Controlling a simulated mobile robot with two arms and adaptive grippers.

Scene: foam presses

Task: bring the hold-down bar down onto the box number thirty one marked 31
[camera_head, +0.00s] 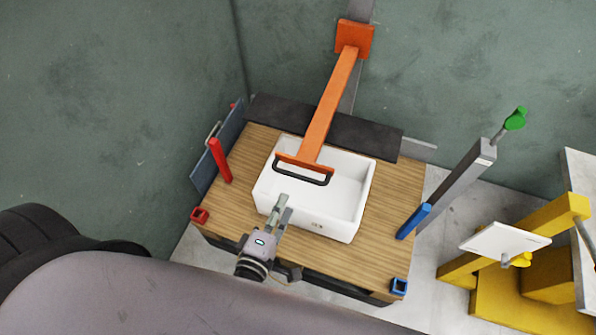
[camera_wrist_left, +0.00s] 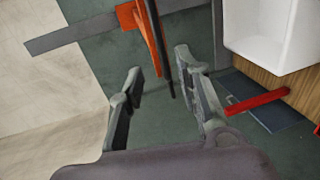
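The white open box (camera_head: 362,190) stands on the wooden table, with a small dark mark on its front wall, too small to read. The orange hold-down bar (camera_head: 330,105) slopes from the back wall to above the box, raised, with a black handle (camera_head: 303,173) at its near end.
The wooden table (camera_head: 385,245) has a red post (camera_head: 220,160) at left and a blue post (camera_head: 413,221) at right. A grey post (camera_head: 460,185) with a green knob (camera_head: 515,119) and a yellow stand (camera_head: 475,265) with a white plate (camera_head: 500,240) are farther right.

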